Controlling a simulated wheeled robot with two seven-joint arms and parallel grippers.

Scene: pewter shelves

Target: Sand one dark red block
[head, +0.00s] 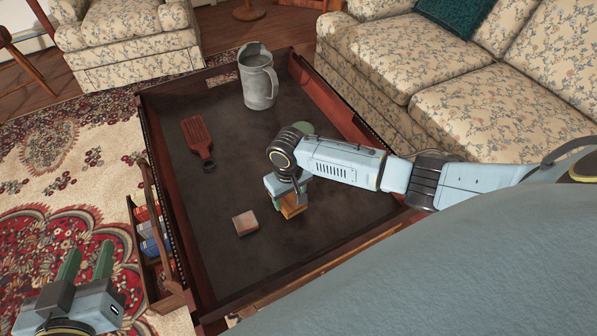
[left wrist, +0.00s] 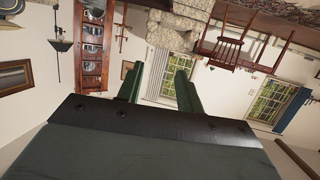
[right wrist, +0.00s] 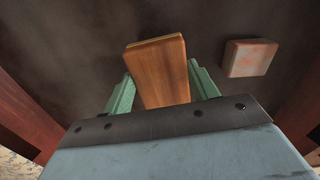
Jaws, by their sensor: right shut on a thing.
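A small block (head: 245,222) with a patchy reddish-pink top lies flat on the dark table top. It also shows in the right wrist view (right wrist: 250,58), right of the gripper and apart from it. My right gripper (head: 286,200) points down over the table, just right of that block. It is shut on an orange-brown wooden block (right wrist: 160,72), whose lower part shows below the fingers in the head view (head: 292,208). My left gripper (head: 87,262) is open and empty, off the table's left side above the rug. Its parted fingers show in the left wrist view (left wrist: 165,85).
The table has a raised red-brown rim (head: 325,95). A grey metal pitcher (head: 258,82) stands at the back, and a red slatted paddle-like thing (head: 199,138) lies at the left. A rack of books (head: 150,228) is left of the table. A floral sofa (head: 420,60) is at right.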

